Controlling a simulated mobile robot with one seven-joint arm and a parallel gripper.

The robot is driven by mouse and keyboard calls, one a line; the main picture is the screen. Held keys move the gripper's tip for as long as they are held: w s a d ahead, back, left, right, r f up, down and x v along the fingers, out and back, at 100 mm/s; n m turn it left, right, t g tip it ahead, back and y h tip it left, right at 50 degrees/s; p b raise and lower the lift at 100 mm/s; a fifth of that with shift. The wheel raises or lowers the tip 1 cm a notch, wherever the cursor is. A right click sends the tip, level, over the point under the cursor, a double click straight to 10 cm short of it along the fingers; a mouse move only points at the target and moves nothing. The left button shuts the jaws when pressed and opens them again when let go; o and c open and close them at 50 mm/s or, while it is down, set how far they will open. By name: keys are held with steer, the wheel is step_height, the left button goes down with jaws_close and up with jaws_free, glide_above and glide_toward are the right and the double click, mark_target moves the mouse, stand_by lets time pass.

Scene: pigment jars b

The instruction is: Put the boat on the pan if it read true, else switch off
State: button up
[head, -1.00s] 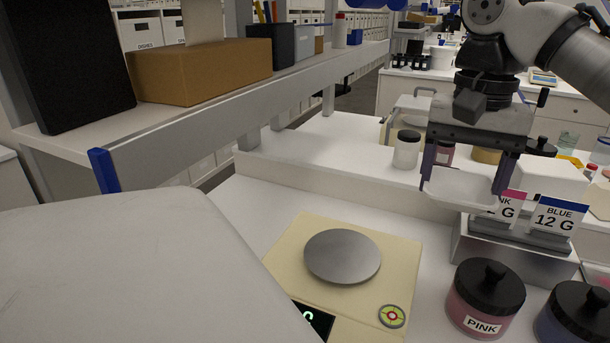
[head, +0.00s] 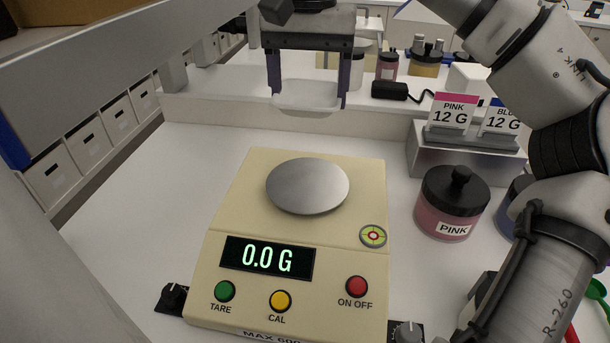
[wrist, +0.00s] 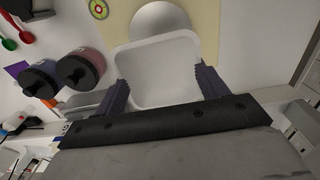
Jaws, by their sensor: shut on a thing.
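My gripper (head: 308,84) is shut on a white weighing boat (head: 306,98), holding it level above the bench behind the scale. In the wrist view the boat (wrist: 165,72) sits between the two purple fingers and covers part of the pan. The cream scale (head: 226,215) stands on the bench with its round metal pan (head: 308,186) empty. Its display (head: 267,258) reads 0.0 G. A red ON OFF button (head: 357,286), a yellow CAL button (head: 280,301) and a green TARE button (head: 225,291) are on its front. A bubble level (head: 373,236) shows at its right.
A pink jar (head: 450,207) labelled PINK stands right of the scale, with a blue jar (head: 514,207) partly hidden by my arm. Behind them a metal stand (head: 450,154) holds PINK 12 G and BLUE 12 G cards. A shelf (head: 100,75) overhangs the left.

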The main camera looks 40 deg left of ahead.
mark_target(308, 183)
step_height(308, 183, down, 14)
steer(key=shift+r, duration=0.1)
stand_by(0.4)
steer(key=o, duration=0.9)
steer(key=shift+o, duration=0.2)
step_height(308, 183, up, 12)
steer(key=shift+r, duration=0.1)
stand_by(0.3)
